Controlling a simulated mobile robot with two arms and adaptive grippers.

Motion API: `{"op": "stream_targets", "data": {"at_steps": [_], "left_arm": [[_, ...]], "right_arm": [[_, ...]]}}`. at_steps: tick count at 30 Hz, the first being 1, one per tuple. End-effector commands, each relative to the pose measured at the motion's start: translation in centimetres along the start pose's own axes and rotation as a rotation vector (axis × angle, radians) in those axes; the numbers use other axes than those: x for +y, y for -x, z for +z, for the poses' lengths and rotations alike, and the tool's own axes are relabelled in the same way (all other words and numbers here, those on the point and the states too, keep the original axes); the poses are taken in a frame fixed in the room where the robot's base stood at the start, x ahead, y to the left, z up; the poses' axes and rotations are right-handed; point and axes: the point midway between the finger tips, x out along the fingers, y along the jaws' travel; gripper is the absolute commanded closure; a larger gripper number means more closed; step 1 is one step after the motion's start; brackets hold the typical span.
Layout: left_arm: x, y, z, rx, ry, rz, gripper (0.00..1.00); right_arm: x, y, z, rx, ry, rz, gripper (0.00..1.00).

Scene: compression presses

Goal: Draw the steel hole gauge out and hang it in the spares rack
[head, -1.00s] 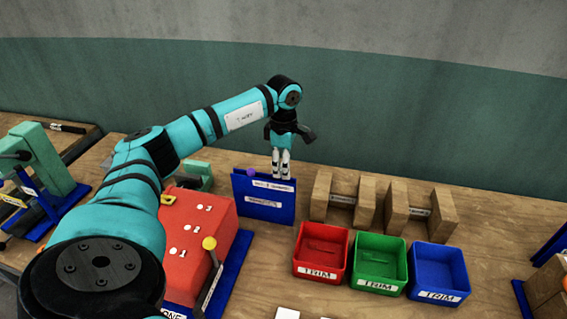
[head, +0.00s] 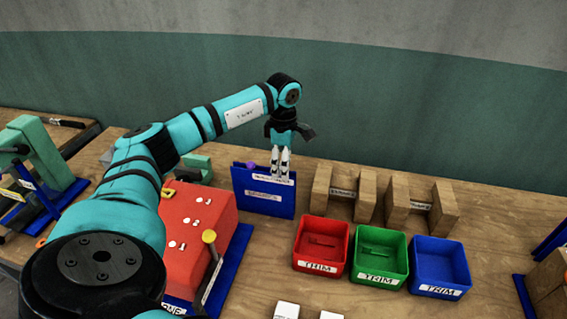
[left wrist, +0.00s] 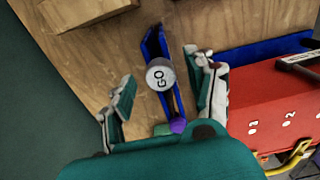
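A grey round steel piece marked GO (left wrist: 160,76) shows end-on between my left gripper's fingers in the left wrist view, over a narrow blue stand (left wrist: 158,42). I take it for the hole gauge; in the head view it is not distinguishable. My left gripper (head: 281,165) is over the upright blue stand (head: 250,203), which has two labels too small to read. Its fingers stand wide apart in the left wrist view (left wrist: 163,98), with visible gaps to the grey piece. A purple knob (head: 252,165) is at the stand's top left. I cannot tell which thing is the spares rack.
A red press block (head: 203,215) with a yellow-knobbed lever stands left of the stand. Labelled wooden blocks (head: 320,190) are to its right. Red (head: 318,268), green (head: 379,278) and blue (head: 440,289) trays stand in front. A green press (head: 42,150) is far left.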

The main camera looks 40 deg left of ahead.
Motion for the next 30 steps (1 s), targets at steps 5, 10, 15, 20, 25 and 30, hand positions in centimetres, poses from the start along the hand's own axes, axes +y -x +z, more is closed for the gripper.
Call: {"op": "stream_targets", "data": {"at_steps": [5,10,15,20,25,30], "left_arm": [[0.0,0.0,0.0,0.0,0.0,0.0,0.44],[0.1,0.9,0.0,-0.001,0.0,0.003,0.44],[0.1,3.9,0.1,-0.003,0.0,0.005,0.44],[0.1,7.4,0.1,-0.004,0.0,0.005,0.44],[0.1,10.3,0.1,-0.002,0.0,0.003,0.44],[0.0,11.8,0.0,0.0,0.0,0.001,0.44]], "right_arm": [[0.1,0.0,0.0,0.0,0.0,0.001,0.6],[0.1,0.0,0.0,0.0,0.001,0.001,0.6],[0.0,0.0,-0.1,0.001,0.001,0.0,0.6],[-0.1,0.0,-0.1,0.001,0.0,-0.001,0.6],[-0.1,0.0,-0.1,0.001,0.0,-0.001,0.6],[-0.1,0.0,-0.1,0.001,0.0,-0.001,0.6]]}}
